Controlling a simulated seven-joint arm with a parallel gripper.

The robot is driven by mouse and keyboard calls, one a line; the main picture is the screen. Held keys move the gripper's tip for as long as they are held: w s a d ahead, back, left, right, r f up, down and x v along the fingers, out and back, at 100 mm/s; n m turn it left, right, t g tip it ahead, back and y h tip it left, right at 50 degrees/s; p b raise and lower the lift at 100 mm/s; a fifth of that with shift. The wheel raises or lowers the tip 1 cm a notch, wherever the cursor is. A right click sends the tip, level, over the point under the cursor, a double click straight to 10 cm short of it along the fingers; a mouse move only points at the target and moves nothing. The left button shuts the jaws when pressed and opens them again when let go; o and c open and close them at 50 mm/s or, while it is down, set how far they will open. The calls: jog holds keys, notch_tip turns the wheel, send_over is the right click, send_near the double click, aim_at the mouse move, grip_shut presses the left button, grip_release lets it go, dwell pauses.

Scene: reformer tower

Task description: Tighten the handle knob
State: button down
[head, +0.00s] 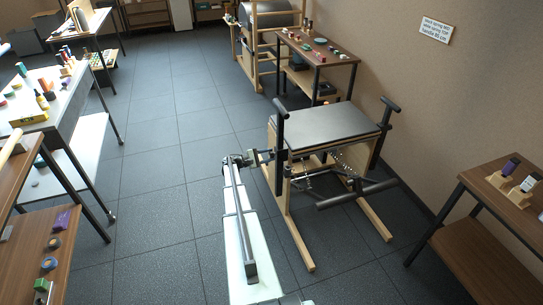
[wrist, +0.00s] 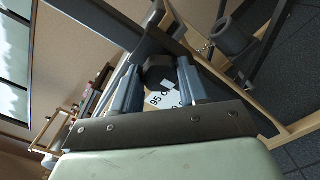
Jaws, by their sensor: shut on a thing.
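The reformer chair has a grey padded seat (head: 325,127) on a light wood frame. A dark handle post with a T-shaped grip (head: 280,104) stands at its left side, and a second handle (head: 390,104) at its right. In the wrist view the dark, faceted handle knob (wrist: 158,74) sits between the two blue-grey fingers of my gripper (wrist: 157,84), which are shut on it. In the head view my gripper (head: 264,157) reaches the lower part of the left handle post, where the knob is too small to make out. A white label (wrist: 163,100) reading "85" shows behind the knob, partly hidden.
The chair's dark pedal bar (head: 357,193) and springs are at its front. A wall sign (head: 436,31) is at the upper right. A brown table (head: 318,47) with small items stands behind the chair, and another (head: 490,205) at right. Floor to the left is clear.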

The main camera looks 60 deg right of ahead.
jog(key=shift+m, duration=1.6)
jog(key=m, duration=1.2)
jog(key=m, duration=0.3)
jog(key=c, duration=1.1)
grip_release()
jog(key=shift+m, duration=0.5)
jog(key=o, duration=0.8)
